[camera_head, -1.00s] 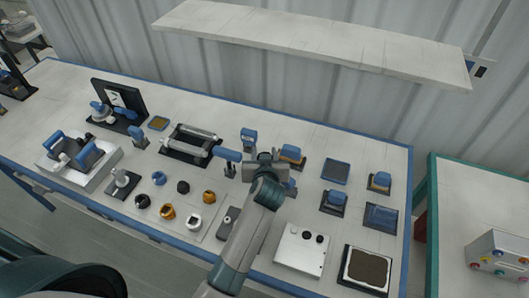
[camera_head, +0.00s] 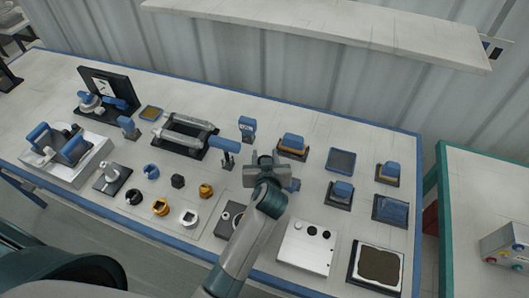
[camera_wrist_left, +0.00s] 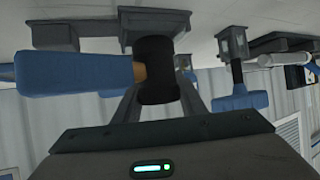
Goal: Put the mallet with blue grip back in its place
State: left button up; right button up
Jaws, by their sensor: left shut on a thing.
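My left gripper (camera_head: 265,172) is over the middle of the workbench, shut on the mallet. In the left wrist view, the mallet's black head (camera_wrist_left: 157,72) is between the jaws, and its blue grip (camera_wrist_left: 65,75) sticks out to the left with a bit of wood showing at the joint. In the head view, my gripper covers most of the mallet; a bit of blue (camera_head: 293,185) shows at its right. A dark grey stand (camera_wrist_left: 154,20) is right behind the head in the wrist view; I cannot tell whether they touch. My right gripper is not in view.
A blue-handled tool on a dark stand (camera_head: 225,147) is close to the left of my gripper. A blue-topped post (camera_head: 247,126) and an orange-and-blue block (camera_head: 293,144) stand behind. A white box (camera_head: 306,248) is in front right. A shelf (camera_head: 330,28) hangs above the bench.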

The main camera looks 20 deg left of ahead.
pick_arm(q)
jog(key=shift+f, duration=0.15)
jog(key=shift+f, duration=0.1)
dwell(0.5)
jog(key=shift+f+b, duration=0.5)
jog(key=o, duration=1.2)
jog(key=shift+o, duration=0.7)
